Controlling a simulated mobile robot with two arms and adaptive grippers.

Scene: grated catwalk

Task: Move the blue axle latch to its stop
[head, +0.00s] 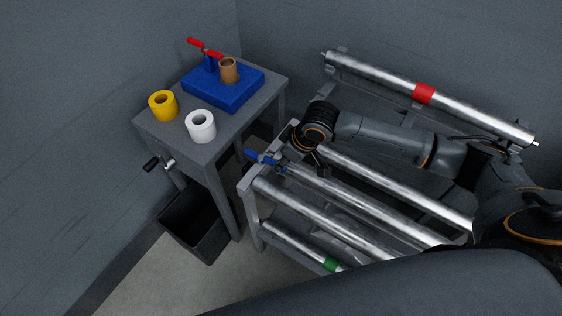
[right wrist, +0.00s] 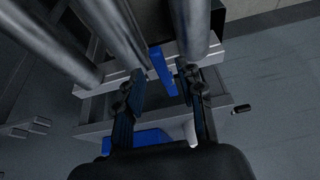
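The blue axle latch (head: 262,158) sits on the end rail at the near left corner of the roller rack (head: 250,205). In the right wrist view the blue latch (right wrist: 162,70) shows as a flat bar in the gap between my right fingers, beside the roller ends. My right gripper (head: 308,165) reaches down over the rack just right of the latch. In the right wrist view its fingers (right wrist: 161,80) are apart, and I see no clear contact with the latch. The latch's pivot is partly hidden in the head view. My left gripper is not in view.
Left of the rack stands a grey table (head: 226,135) with a blue fixture (head: 230,92), a yellow roll (head: 163,105) and a white roll (head: 201,126). A black-handled crank (head: 153,164) sticks out from the table. A black bin (head: 200,225) is below. A red-banded roller (head: 424,93) lies behind.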

